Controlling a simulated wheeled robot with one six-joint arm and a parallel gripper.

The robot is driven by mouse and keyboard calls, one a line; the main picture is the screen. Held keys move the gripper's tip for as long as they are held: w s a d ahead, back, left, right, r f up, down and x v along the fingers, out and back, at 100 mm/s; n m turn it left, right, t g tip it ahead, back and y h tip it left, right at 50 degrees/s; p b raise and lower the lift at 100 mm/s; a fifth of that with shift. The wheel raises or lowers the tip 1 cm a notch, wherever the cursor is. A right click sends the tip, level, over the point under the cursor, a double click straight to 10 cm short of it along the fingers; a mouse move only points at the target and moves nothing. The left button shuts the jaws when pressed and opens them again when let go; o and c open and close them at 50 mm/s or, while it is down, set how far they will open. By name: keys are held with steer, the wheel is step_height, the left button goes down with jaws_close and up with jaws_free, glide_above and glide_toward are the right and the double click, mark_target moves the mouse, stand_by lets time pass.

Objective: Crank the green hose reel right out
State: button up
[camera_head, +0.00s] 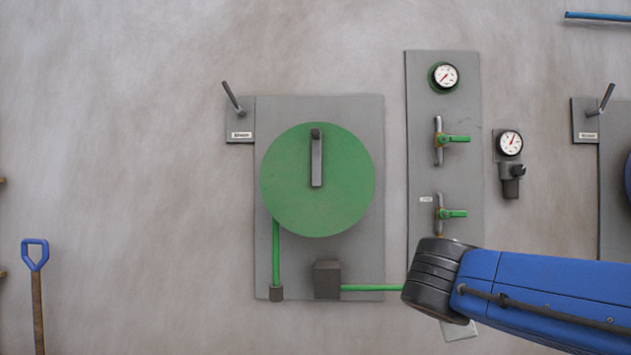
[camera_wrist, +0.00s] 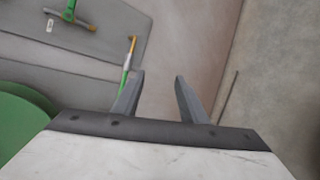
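The green hose reel (camera_head: 290,195) is a round disc on a grey wall plate (camera_head: 365,110). Its grey crank (camera_head: 316,160) points straight up from the disc's middle, with a knob at the top. In the wrist view part of the green disc (camera_wrist: 25,125) shows at the left edge. My gripper (camera_wrist: 160,80) is open and empty there, its fingers apart and away from the crank. In the head view my gripper is hidden behind my blue arm, low and right of the reel.
A dark lever (camera_head: 233,99) sits at the reel plate's upper left. To the right is a panel (camera_head: 420,120) with a gauge (camera_head: 444,76) and two green-handled valves (camera_head: 453,138). Another gauge (camera_head: 510,143) is beside it. A blue-handled shovel (camera_head: 36,255) is far left.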

steer(key=w+a+r+n+t, duration=0.2)
steer(key=w+a+r+n, duration=0.1)
steer(key=a+r, duration=0.3)
steer(key=w+a+r+n+t, duration=0.3)
steer(key=w+a+r+n, duration=0.15)
steer(key=r, duration=0.35)
steer(key=n+t+y, duration=0.3)
steer(key=n+t, duration=0.3)
steer(key=n, duration=0.2)
glide_toward(314, 136)
steer(key=x, duration=1.2)
steer(key=shift+w+d+r, duration=0.1)
jaws_close()
